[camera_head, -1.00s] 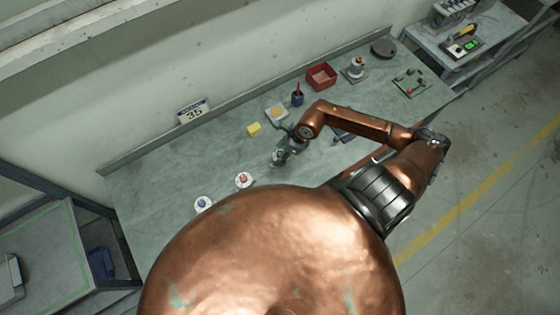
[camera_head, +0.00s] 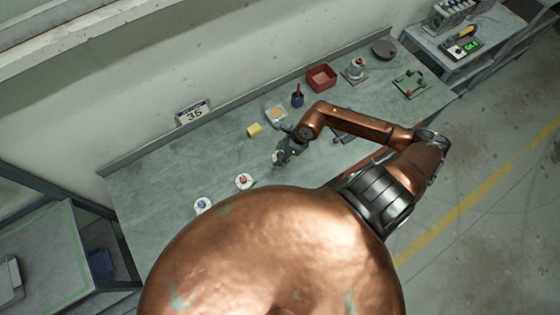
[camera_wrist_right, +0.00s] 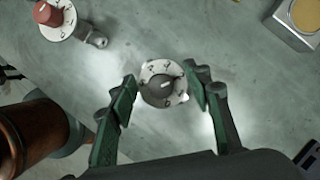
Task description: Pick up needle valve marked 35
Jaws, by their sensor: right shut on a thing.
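A needle valve with a dark grey knob and a white dial (camera_wrist_right: 176,70) sits between the fingers of my right gripper (camera_wrist_right: 162,84) in the wrist view. The gripper is shut on it, one green pad at each side. In the head view my right gripper (camera_head: 280,158) is low over the bench, and the valve is mostly hidden by it. The valve's own number cannot be read. A red-knobbed valve (camera_head: 244,181) and a blue-knobbed valve (camera_head: 202,204) stand to the left. My left gripper is out of view.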

